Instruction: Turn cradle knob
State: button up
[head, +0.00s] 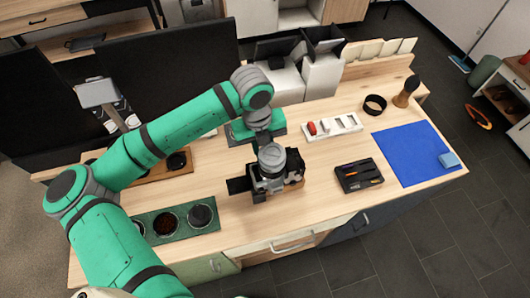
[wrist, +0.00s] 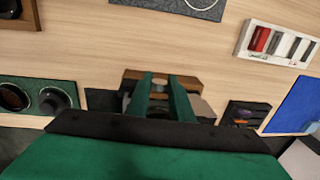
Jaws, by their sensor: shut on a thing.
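The cradle is a dark, blocky device on a brown wooden base (head: 291,187) at the front middle of the table, below the end of my arm. In the wrist view its brown base (wrist: 190,75) shows just beyond my fingers. My gripper (wrist: 161,84) has its two green fingers close together at the cradle, shut on a small grey round part, the cradle knob (wrist: 159,81). Most of the knob is hidden between the fingers, so its turn angle cannot be read. In the head view my wrist covers the fingertips and the knob.
A green tray with round cups (head: 160,235) lies left of the cradle. A black tray (head: 347,184) and a blue mat (head: 400,143) lie to the right. A white holder with a red piece (head: 345,124) stands behind. Bare wood lies between them.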

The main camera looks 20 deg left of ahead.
jog(key=shift+w+d+g+y, duration=0.2)
jog(key=shift+g+y, duration=0.5)
jog(key=shift+y, duration=0.4)
jog(key=shift+w+d+g+y, duration=0.15)
jog(key=shift+g+y, duration=0.55)
jog(key=shift+y, duration=0.4)
jog(key=shift+s, duration=0.15)
jog(key=o, duration=0.7)
jog(key=shift+o, duration=0.2)
jog(key=shift+v, duration=2.45)
jog(key=shift+f, duration=0.1)
